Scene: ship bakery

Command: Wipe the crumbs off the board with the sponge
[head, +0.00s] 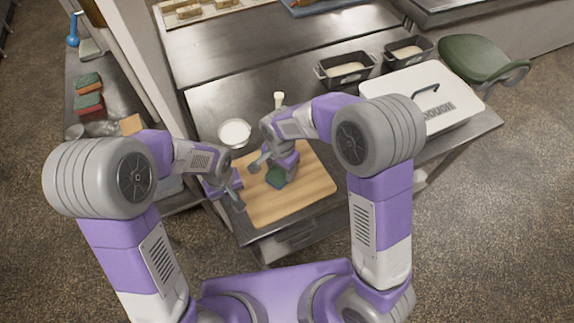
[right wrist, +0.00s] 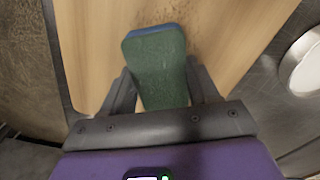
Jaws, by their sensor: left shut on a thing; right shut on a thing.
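The wooden board (head: 307,190) lies on the metal table near its front edge. My right gripper (head: 274,172) is over the board and shut on the green sponge (head: 276,178). In the right wrist view the sponge (right wrist: 158,65), green with a blue layer, sits between the two fingers (right wrist: 162,90) against or just above the board (right wrist: 85,35). Dark crumbs (right wrist: 195,12) show on the board beyond the sponge. My left gripper (head: 234,196) is at the board's left edge, shut on that edge. My right arm hides part of the board in the head view.
A white bowl (head: 234,132) stands just behind the board. Two dark tins (head: 345,69) with pale contents and a large white box (head: 425,92) stand farther right. A side shelf at left holds stacked sponges (head: 89,92). A green chair (head: 474,56) is at right.

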